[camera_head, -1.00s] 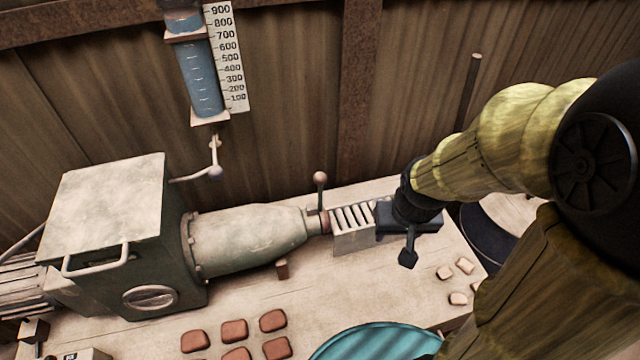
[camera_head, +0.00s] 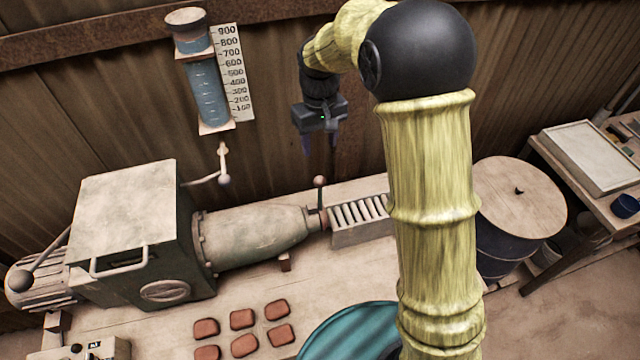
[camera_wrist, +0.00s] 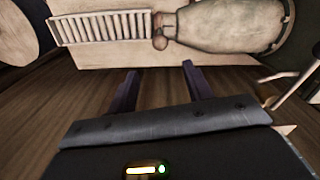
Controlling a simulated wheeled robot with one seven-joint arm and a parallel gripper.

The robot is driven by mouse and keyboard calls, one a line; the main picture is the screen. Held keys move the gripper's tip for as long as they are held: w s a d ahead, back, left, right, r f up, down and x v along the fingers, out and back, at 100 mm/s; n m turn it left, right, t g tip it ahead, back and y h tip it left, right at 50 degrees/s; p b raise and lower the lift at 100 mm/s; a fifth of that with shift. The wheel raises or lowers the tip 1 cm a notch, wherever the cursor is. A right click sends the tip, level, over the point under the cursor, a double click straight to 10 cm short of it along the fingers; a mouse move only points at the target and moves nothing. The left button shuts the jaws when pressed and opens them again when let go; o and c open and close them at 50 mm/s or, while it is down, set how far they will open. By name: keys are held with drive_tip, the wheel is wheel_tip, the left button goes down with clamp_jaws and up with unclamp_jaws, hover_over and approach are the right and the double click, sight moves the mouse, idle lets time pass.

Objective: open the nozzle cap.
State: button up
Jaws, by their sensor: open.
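The press barrel (camera_head: 255,228) lies on the bench and tapers to the right, to a small reddish-brown nozzle cap (camera_head: 325,220). An upright lever with a round brown knob (camera_head: 319,181) stands at the cap. In the wrist view the nozzle end (camera_wrist: 166,22) is at the top centre, with the knob (camera_wrist: 160,43) just below it. My gripper (camera_head: 320,145) is open and empty, with its fingers pointing down, high above the nozzle end and apart from the lever. Its two dark fingers (camera_wrist: 160,75) also show in the wrist view. Whether the cap is closed is unclear.
A roller rack (camera_head: 358,222) runs right from the nozzle, partly hidden by my arm. A water column with a scale (camera_head: 207,92) and a bent valve handle (camera_head: 223,180) are on the left wall. Red tiles (camera_head: 243,319) and a teal round thing (camera_head: 345,335) are in front.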

sight(320, 188)
wheel_tip(320, 188, down, 18)
drive_tip(key=p, duration=0.4)
drive_tip(key=shift+r, duration=0.25)
idle(0.3)
clamp_jaws()
